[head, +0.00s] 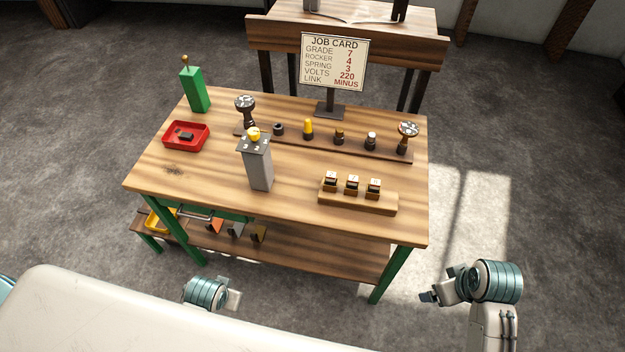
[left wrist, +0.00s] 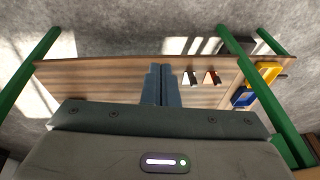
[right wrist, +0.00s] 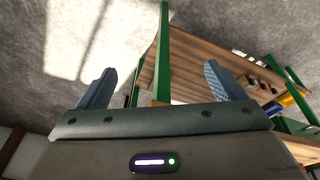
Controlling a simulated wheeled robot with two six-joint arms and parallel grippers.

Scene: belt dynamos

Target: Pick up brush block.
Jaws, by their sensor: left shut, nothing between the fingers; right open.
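Three small dark blocks with white, numbered tops stand in a wooden holder (head: 358,202) at the right front of the workbench: a left block (head: 331,182), a middle block (head: 352,185) and a right block (head: 374,188). They look like the brush blocks; the middle label seems to read 7. Another dark block (head: 186,136) lies in a red tray (head: 171,145) at the left. My left gripper (left wrist: 162,85) is shut and empty, in front of the bench and low. My right gripper (right wrist: 160,85) is open and empty, off the bench's right front corner.
A grey pedestal (head: 259,171) with a yellow knob stands mid-bench. Behind it, a wooden rail (head: 292,139) carries several small parts and posts. A job card (head: 333,62) reads grade 7. A green lever box (head: 194,90) stands back left. A lower shelf (head: 310,267) holds coloured pieces.

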